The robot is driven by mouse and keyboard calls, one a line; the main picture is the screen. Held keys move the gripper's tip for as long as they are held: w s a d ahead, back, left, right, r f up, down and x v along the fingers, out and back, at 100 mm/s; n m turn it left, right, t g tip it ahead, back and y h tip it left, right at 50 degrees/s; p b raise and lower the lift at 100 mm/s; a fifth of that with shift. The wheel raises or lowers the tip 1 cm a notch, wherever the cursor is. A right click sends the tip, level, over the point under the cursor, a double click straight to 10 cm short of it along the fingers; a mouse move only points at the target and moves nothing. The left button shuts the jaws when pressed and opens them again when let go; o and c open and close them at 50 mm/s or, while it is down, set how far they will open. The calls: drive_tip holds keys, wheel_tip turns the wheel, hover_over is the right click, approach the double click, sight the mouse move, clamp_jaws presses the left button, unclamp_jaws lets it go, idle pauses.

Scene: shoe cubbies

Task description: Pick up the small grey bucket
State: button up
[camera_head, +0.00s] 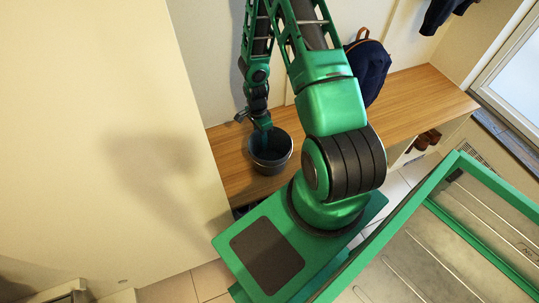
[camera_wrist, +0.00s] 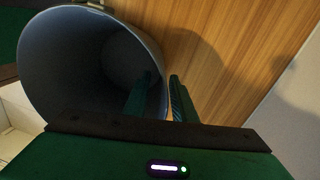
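The small grey bucket (camera_head: 270,154) stands upright on the wooden bench, near its left end, in the head view. In the wrist view the bucket (camera_wrist: 60,55) fills the left side, and I look into its dark inside. My gripper (camera_head: 264,128) reaches down at the bucket's rim from above. In the wrist view my gripper's fingers (camera_wrist: 161,80) straddle the bucket's right wall, one inside and one outside. A narrow gap shows between the inner finger and the wall, so the gripper looks partly open. The lower fingers are hidden in the head view.
The wooden bench (camera_head: 410,100) runs to the right. A dark blue backpack (camera_head: 368,68) stands on it against the wall. Brown shoes (camera_head: 428,139) are in a cubby below. A large pale panel (camera_head: 110,150) rises close on the left. The bench between bucket and backpack is partly hidden by my arm.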

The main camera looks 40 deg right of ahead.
sight(270, 153)
drive_tip(key=shift+s+f, duration=0.1)
drive_tip(key=shift+f, duration=1.35)
clamp_jaws()
drive_tip(key=shift+r, duration=0.15)
